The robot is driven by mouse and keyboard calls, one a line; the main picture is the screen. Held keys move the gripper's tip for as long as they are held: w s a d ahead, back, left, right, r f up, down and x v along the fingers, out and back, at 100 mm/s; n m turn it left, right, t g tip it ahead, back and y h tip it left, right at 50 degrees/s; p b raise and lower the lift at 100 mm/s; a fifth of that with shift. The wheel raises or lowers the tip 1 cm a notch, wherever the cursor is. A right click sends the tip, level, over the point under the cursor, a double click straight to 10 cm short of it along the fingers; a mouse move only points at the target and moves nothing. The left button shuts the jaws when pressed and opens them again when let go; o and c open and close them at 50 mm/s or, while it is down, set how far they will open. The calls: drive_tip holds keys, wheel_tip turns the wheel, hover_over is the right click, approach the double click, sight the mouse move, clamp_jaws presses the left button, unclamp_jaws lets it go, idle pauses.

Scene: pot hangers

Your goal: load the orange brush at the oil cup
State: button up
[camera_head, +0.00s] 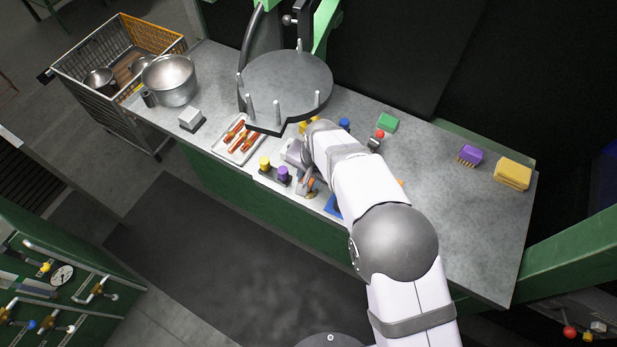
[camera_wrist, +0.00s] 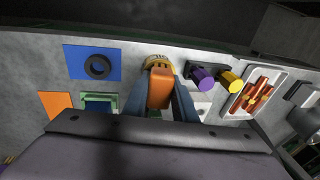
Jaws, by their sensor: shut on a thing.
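My gripper (camera_wrist: 162,100) is shut on the orange brush (camera_wrist: 160,88), whose orange body shows between the two fingers in the wrist view. A tan, rounded thing (camera_wrist: 158,62) shows at the brush's far end. I cannot tell whether it is bristles or a cup's rim. In the head view, my gripper (camera_head: 306,184) is low at the counter's front edge, largely hidden by my arm, and a bit of orange shows there. A dark ring (camera_wrist: 97,67) sits on a blue square (camera_wrist: 72,60) left of the brush. I cannot tell for sure which thing is the oil cup.
Purple (camera_wrist: 202,79) and yellow (camera_wrist: 230,80) knobs stand close right of my gripper. Beyond them is a white tray (camera_wrist: 239,107) with orange-red pieces. An orange square (camera_wrist: 55,104) and a green-edged item (camera_wrist: 100,99) lie left. A round grey rack (camera_head: 287,80) with pegs stands behind.

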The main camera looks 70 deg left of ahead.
drive_tip(key=shift+r+p, duration=1.8)
drive_tip(key=shift+r, duration=1.6)
drive_tip(key=shift+w+r, duration=0.1)
drive_tip(key=shift+w, duration=0.5)
drive_tip(key=w+d+r+m, duration=0.1)
drive_tip(key=w+d, duration=0.3)
drive_tip(key=w, duration=0.6)
drive_tip(key=w+d+r+m, duration=0.1)
drive_tip(key=w+d+r, duration=0.15)
drive_tip(key=w, duration=0.65)
drive_tip(key=w+d+r+m, duration=0.2)
drive_tip(key=w+d, duration=1.3)
drive_tip(key=w+d+r+m+t+b, duration=0.1)
drive_tip(key=w+d, duration=0.2)
drive_tip(key=d, duration=0.6)
drive_tip(key=w+d+r+m, duration=0.15)
drive_tip(key=w+d, duration=0.25)
drive_tip(key=d, duration=0.6)
drive_tip(key=s+d+m, duration=0.2)
drive_tip(key=d, duration=1.6)
drive_tip(key=shift+r+t, duration=0.35)
drive_tip(key=shift+t, duration=0.05)
